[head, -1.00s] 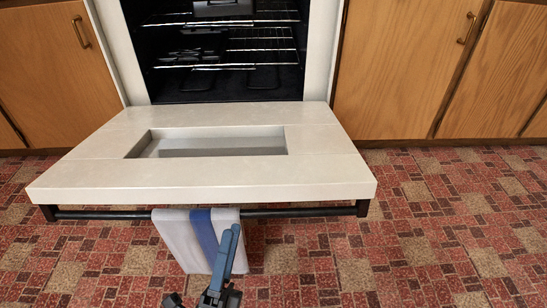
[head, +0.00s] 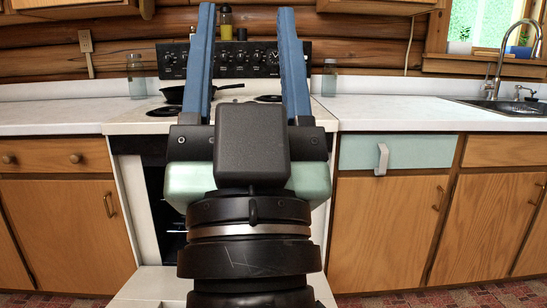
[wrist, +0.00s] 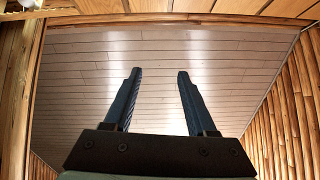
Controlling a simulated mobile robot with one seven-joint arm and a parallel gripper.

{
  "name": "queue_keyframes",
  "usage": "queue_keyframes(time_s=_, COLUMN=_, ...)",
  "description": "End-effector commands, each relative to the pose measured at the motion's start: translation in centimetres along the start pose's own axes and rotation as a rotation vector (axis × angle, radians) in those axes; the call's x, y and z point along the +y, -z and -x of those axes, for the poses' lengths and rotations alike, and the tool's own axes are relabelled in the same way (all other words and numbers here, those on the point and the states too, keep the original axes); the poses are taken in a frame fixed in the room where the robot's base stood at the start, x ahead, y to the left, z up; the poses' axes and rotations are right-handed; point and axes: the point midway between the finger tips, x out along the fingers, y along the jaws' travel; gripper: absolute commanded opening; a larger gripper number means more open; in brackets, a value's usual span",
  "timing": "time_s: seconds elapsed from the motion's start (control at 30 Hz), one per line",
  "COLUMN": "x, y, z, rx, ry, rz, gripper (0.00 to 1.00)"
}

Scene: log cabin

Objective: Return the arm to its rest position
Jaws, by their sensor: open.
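My gripper (head: 247,15) stands upright in the middle of the head view, its two blue fingers pointing up and spread apart with nothing between them. It hides part of the stove behind it. In the wrist view my gripper (wrist: 155,75) is also open and empty, with the ceiling (wrist: 155,50) beyond it. The oven door (head: 150,285) is lowered below my arm, and most of it is hidden by my wrist.
The stove (head: 130,122) has a dark pan (head: 225,92) on it. Counters (head: 385,115) run on both sides, with a sink (head: 510,105) at right. A glass jar (head: 329,78) stands right of the stove. Wooden cabinets (head: 385,230) flank the oven.

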Motion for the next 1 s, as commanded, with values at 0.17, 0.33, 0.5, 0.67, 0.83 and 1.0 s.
queue_keyframes(time_s=0.17, x=1.3, y=7.1, z=-3.2, rx=-0.011, ry=-0.054, rz=0.132, gripper=0.57)
queue_keyframes(time_s=0.33, x=1.0, y=10.1, z=-6.6, rx=-0.012, ry=-0.052, rz=0.128, gripper=0.57)
queue_keyframes(time_s=0.5, x=0.8, y=13.6, z=-10.4, rx=-0.012, ry=-0.05, rz=0.125, gripper=0.57)
queue_keyframes(time_s=0.67, x=0.5, y=16.8, z=-14.0, rx=-0.013, ry=-0.05, rz=0.124, gripper=0.57)
queue_keyframes(time_s=0.83, x=0.2, y=20.3, z=-17.8, rx=-0.013, ry=-0.049, rz=0.123, gripper=0.57)
queue_keyframes(time_s=1.0, x=0.0, y=23.8, z=-21.5, rx=-0.013, ry=-0.049, rz=0.123, gripper=0.57)
